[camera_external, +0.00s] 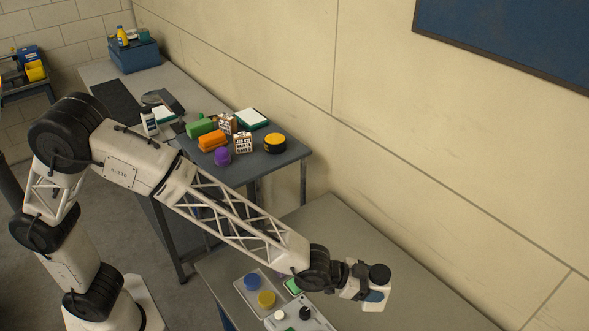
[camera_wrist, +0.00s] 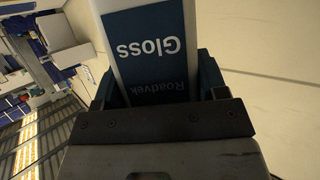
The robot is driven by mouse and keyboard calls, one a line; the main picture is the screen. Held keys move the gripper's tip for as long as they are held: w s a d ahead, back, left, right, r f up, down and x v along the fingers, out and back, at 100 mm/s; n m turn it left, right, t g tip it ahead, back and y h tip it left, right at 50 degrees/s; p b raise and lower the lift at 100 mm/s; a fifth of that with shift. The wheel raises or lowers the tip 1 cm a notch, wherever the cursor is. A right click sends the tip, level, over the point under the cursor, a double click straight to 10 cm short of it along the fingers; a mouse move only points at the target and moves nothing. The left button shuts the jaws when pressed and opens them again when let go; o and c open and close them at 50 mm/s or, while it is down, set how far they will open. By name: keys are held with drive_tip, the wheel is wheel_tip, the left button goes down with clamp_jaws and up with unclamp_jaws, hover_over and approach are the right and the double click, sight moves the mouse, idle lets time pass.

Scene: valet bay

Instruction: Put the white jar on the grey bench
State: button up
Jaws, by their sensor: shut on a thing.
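My gripper (camera_external: 357,283) is shut on a white jar (camera_external: 364,305) with a black lid and a blue label. It holds the jar upright in the external view, at the lower right. In the wrist view the jar's white side (camera_wrist: 104,6) and its dark blue label, reading "Gloss Roadvek", show between the fingers (camera_wrist: 160,95). The jar's lid is out of the wrist view. A grey bench (camera_external: 430,285) runs along the wall behind and below the jar. I cannot tell how high the jar is above it.
A grey tray (camera_external: 240,285) with blue and yellow round items is left of my gripper. A farther bench (camera_external: 300,148) holds an orange block (camera_external: 212,141), a purple item (camera_external: 222,157), a yellow-topped black tin (camera_external: 275,143) and small boxes. The near bench looks bare toward the right.

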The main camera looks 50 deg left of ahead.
drive_tip(key=shift+w+a, duration=0.1)
idle(0.6)
drive_tip(key=shift+w+a, duration=0.25)
drive_tip(key=shift+a, duration=0.25)
drive_tip(key=shift+w+a, duration=0.25)
drive_tip(key=shift+a, duration=0.2)
drive_tip(key=shift+w+a+f+m+g+h, duration=0.15)
drive_tip(key=shift+w+a+m+g+h, duration=0.1)
drive_tip(key=shift+a, duration=0.45)
drive_tip(key=shift+w+a+f+m+g+h, duration=0.15)
drive_tip(key=shift+w+a+m, duration=0.1)
drive_tip(key=shift+a, duration=0.45)
wheel_tip(320, 180, down, 6)
drive_tip(key=shift+f, duration=0.15)
drive_tip(key=shift+f, duration=1.9)
drive_tip(key=shift+f, duration=0.1)
